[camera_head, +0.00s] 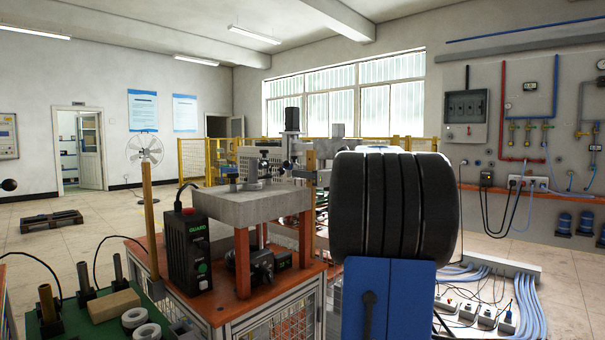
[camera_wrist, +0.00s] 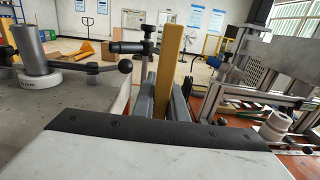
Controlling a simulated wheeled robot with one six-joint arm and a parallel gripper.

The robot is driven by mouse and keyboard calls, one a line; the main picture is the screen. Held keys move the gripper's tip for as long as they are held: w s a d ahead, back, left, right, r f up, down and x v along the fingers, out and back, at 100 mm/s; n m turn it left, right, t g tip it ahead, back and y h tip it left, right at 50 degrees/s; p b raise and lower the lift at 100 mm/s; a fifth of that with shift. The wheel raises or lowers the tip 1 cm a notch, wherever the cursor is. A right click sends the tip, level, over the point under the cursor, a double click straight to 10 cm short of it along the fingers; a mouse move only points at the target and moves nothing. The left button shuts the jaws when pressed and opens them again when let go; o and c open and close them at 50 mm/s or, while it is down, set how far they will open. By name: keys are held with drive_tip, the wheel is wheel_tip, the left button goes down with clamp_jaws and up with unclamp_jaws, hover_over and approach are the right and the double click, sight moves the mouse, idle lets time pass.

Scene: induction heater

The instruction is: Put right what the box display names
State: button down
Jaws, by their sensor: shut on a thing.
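In the head view, a black box (camera_head: 190,255) on the orange table shows the word GUARD in green on its display. A tall yellow bar (camera_head: 148,220) stands upright at the left of that table. In the wrist view, my gripper (camera_wrist: 163,102) has its grey fingers around the lower part of an upright yellow bar (camera_wrist: 172,55) and is shut on it. The bar's lower end is hidden there.
A spool (camera_wrist: 275,124) stands right. In the head view, a thick grey slab (camera_head: 255,203) stands on orange legs. Open floor lies further left.

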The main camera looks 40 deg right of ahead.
drive_tip(key=shift+f, duration=1.25)
drive_tip(key=c, duration=1.7)
unclamp_jaws()
drive_tip(key=shift+r, duration=0.1)
